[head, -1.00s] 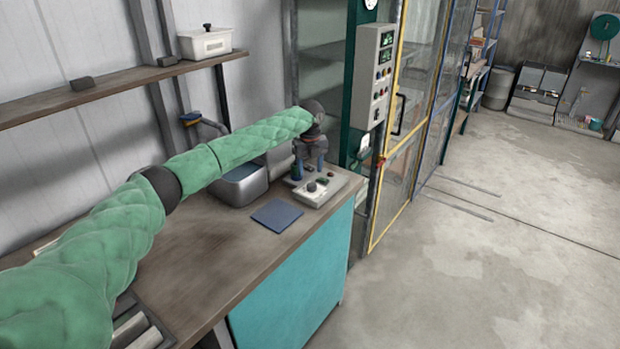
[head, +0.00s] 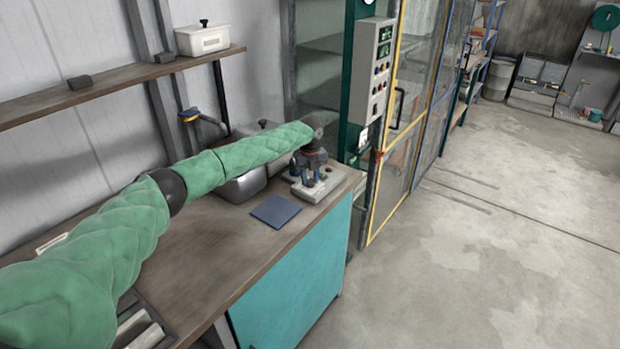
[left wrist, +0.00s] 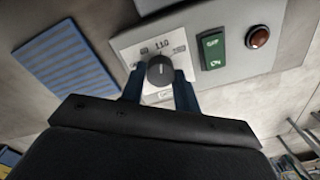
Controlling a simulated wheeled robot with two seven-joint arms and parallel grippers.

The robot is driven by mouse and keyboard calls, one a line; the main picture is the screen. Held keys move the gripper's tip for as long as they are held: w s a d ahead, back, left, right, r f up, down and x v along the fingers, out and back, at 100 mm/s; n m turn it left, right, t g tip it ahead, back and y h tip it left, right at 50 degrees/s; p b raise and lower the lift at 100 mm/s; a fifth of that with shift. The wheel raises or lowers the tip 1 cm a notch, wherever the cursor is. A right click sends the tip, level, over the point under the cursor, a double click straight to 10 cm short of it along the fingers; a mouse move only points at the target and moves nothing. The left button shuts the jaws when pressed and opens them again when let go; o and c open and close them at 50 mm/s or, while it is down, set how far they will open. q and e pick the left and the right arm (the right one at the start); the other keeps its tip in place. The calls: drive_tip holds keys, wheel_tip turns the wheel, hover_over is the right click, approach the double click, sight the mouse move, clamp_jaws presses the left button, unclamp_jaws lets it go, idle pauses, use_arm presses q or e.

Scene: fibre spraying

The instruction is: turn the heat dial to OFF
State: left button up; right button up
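The heat dial (left wrist: 160,70) is a round dark knob on a white scale plate marked 110, in the left wrist view. It sits on the grey control box (head: 318,188) at the right end of the bench in the head view. My left gripper (left wrist: 159,82) has its two blue fingers apart, one on each side of the dial. I cannot tell whether the fingers touch it. The dial's pointer direction is hard to read. In the head view my left gripper (head: 308,178) is low over the box and hides the dial. My right gripper is not in view.
A green rocker switch (left wrist: 212,51) and a red lamp (left wrist: 258,37) are beside the dial. A blue pad (head: 276,211) lies on the bench in front of the box. A metal basin (head: 243,187) is close behind my left forearm. A yellow-framed door (head: 390,185) stands to the right.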

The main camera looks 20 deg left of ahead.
use_arm(q)
drive_tip(key=c, duration=0.4)
